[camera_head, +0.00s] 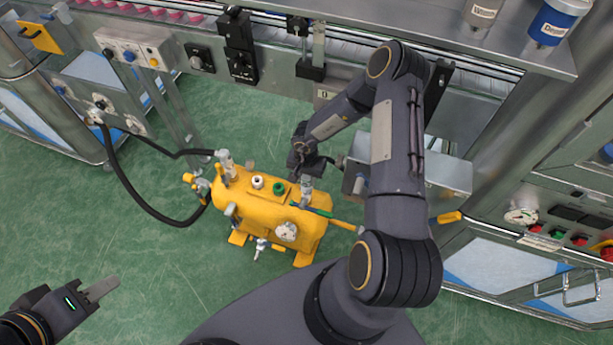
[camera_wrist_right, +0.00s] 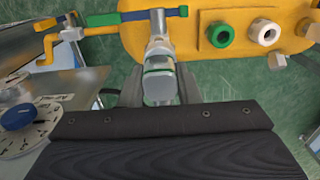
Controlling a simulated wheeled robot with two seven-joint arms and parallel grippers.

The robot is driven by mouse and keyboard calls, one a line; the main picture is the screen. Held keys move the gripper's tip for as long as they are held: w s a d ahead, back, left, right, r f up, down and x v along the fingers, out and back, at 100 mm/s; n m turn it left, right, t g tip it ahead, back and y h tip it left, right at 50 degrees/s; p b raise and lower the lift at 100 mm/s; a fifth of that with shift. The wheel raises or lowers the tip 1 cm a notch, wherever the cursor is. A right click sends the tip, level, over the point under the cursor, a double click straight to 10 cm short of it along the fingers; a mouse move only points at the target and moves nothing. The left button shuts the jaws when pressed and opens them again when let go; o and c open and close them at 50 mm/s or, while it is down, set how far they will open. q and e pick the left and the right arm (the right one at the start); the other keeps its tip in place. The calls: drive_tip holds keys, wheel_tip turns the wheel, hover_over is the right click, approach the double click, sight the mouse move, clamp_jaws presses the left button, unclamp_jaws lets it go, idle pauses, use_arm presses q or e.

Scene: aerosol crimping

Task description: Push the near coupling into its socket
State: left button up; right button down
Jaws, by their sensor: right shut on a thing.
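The yellow tank (camera_head: 262,212) stands on the green floor in the head view. My right gripper (camera_head: 306,168) is at the tank's right end, over a grey metal coupling (camera_head: 306,187). In the right wrist view, my right gripper (camera_wrist_right: 160,92) is shut on this coupling (camera_wrist_right: 159,85), which has a green band. The coupling lines up with a grey metal fitting (camera_wrist_right: 159,50) at the tank; I cannot tell how deep it sits. A second grey coupling (camera_head: 224,160) with a black hose is at the tank's left end. My left gripper (camera_head: 98,291) is low at the left, away from the tank.
A green port (camera_head: 278,188) and a white port (camera_head: 257,182) are on the tank top. Black hoses (camera_head: 135,190) run left to a panel. A steel bench (camera_head: 275,85) stands behind, a control panel (camera_head: 560,225) at right. The left floor is clear.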

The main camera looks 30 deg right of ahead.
drive_tip(key=shift+f, duration=0.5)
idle(0.7)
drive_tip(key=shift+p, duration=0.4)
idle(0.3)
drive_tip(key=shift+p, duration=0.3)
drive_tip(key=shift+f, duration=0.1)
idle(0.4)
drive_tip(key=c, duration=1)
unclamp_jaws()
